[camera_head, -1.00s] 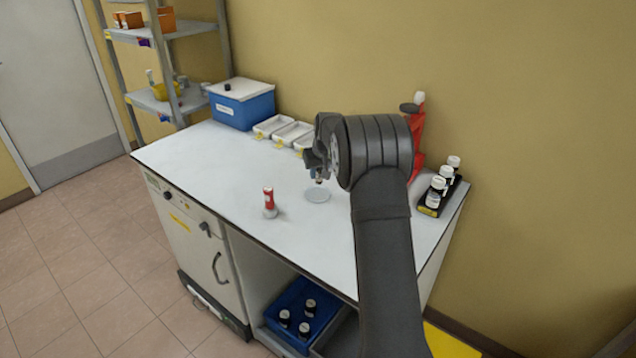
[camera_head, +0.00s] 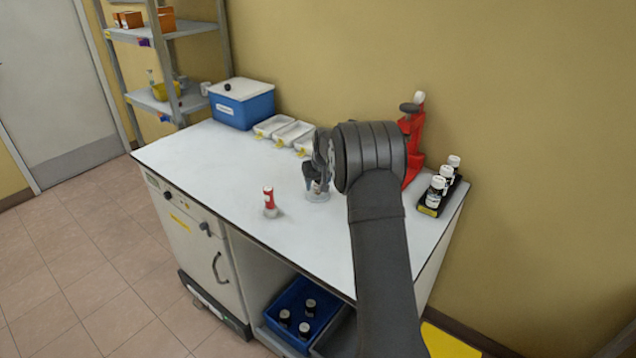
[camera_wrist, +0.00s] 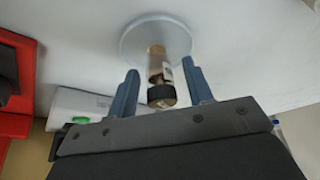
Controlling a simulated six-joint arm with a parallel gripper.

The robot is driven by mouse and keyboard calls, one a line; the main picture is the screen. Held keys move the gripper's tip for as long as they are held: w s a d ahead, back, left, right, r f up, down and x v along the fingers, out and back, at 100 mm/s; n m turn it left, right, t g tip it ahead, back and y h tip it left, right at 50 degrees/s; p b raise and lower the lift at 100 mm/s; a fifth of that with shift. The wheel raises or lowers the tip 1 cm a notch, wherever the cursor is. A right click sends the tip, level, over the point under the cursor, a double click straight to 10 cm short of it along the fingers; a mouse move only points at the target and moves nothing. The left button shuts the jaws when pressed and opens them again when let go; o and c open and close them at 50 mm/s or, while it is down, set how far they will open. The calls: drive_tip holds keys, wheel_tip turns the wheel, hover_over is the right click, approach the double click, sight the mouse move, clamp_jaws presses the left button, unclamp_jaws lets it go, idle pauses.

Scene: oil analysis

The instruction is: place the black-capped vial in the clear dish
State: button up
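The black-capped vial (camera_wrist: 161,80) has a clear body with a white label and a brownish end. In the wrist view its far end overlaps the clear dish (camera_wrist: 178,30), and its cap points toward my gripper (camera_wrist: 160,72). My gripper's two fingers stand on either side of the vial, with a visible gap on each side, so it looks open. In the head view my gripper (camera_head: 319,182) is low over the clear dish (camera_head: 315,197) on the white worktop and hides most of the vial. I cannot tell for sure whether the vial touches the dish floor.
A red-and-white object (camera_head: 269,200) stands left of the dish. White trays (camera_head: 290,133) and a blue box (camera_head: 241,105) are at the back. A red stand (camera_head: 414,150) and a black rack (camera_head: 432,207) of white-capped bottles are to the right. The front left worktop is clear.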

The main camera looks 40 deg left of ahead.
drive_tip(key=v, duration=1.2)
drive_tip(key=shift+r, duration=0.2)
drive_tip(key=x, duration=1.2)
drive_tip(key=shift+f, duration=0.4)
wheel_tip(320, 180, up, 3)
drive_tip(key=shift+r, duration=0.85)
